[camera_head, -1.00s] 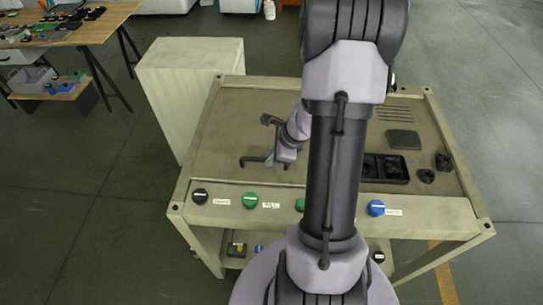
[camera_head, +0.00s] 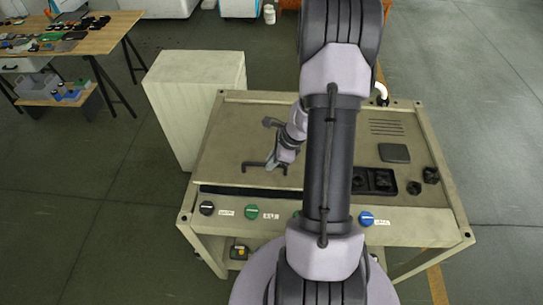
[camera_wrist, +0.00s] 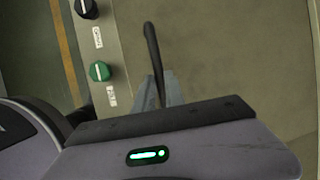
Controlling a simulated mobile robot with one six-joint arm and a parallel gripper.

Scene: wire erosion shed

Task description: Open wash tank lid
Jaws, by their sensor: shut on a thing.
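The wash tank lid (camera_head: 225,150) is the broad grey-beige plate on top of the tank bench. A dark gap shows along its front edge, above the knob panel, so its front edge stands a little raised. The dark bar handle (camera_head: 252,165) is on the lid's left part. My gripper (camera_head: 273,160) is at the handle and shut on it. In the wrist view the handle (camera_wrist: 152,45) runs between the two grey fingers (camera_wrist: 158,92), with the lid (camera_wrist: 230,50) to the right. My arm hides the middle of the bench.
The front panel (camera_head: 320,218) has labelled black, green and blue knobs. A dark tray (camera_head: 380,182), a dark grey pad (camera_head: 394,152) and small black parts are at the right. A pale cabinet (camera_head: 190,95) stands behind left; a wooden table (camera_head: 100,40) is farther off. Floor is clear at right.

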